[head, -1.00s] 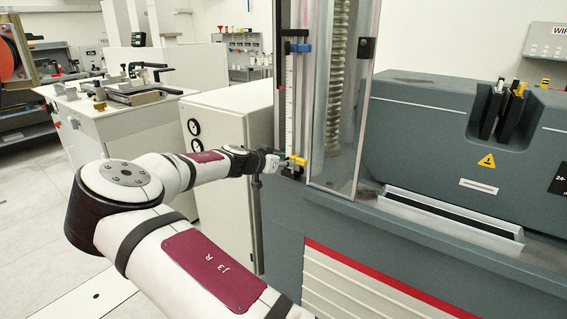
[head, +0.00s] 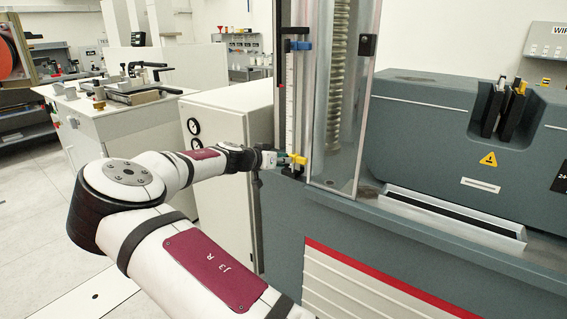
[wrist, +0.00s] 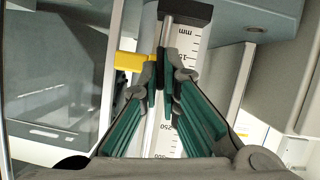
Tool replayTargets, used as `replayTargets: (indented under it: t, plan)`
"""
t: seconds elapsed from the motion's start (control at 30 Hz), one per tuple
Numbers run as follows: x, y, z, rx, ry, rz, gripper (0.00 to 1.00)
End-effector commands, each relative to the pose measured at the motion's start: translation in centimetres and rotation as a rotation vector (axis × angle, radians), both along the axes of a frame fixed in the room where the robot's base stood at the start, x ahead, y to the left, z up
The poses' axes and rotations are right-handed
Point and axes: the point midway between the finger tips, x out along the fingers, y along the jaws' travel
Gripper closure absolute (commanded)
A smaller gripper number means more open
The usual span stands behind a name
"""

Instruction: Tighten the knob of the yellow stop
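The yellow stop (head: 298,159) sits low on the white millimetre scale (head: 290,105) at the machine's front left. In the wrist view the yellow stop (wrist: 128,62) shows left of my fingertips. My gripper (wrist: 160,82) has its two green-sided fingers drawn close together at the tips, in front of the scale and a thin rod. The fingers appear closed on the stop's small knob, which is mostly hidden between the dark pads. In the head view my gripper (head: 281,159) reaches the stop from the left, and its fingertips are small there.
A blue stop (head: 301,46) sits higher on the scale. A clear guard (head: 340,150) around a screw column stands just right of the scale. A white cabinet (head: 222,125) with gauges stands behind my arm. Open floor lies at the left.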

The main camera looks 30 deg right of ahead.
Motion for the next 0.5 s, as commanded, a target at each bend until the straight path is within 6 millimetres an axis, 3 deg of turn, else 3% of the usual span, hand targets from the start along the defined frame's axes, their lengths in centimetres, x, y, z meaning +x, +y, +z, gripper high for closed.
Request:
replayTargets:
  t: [0.5]
  plan:
    - [0.57,0.19,-0.39,-0.165,0.451,0.0,1.0]
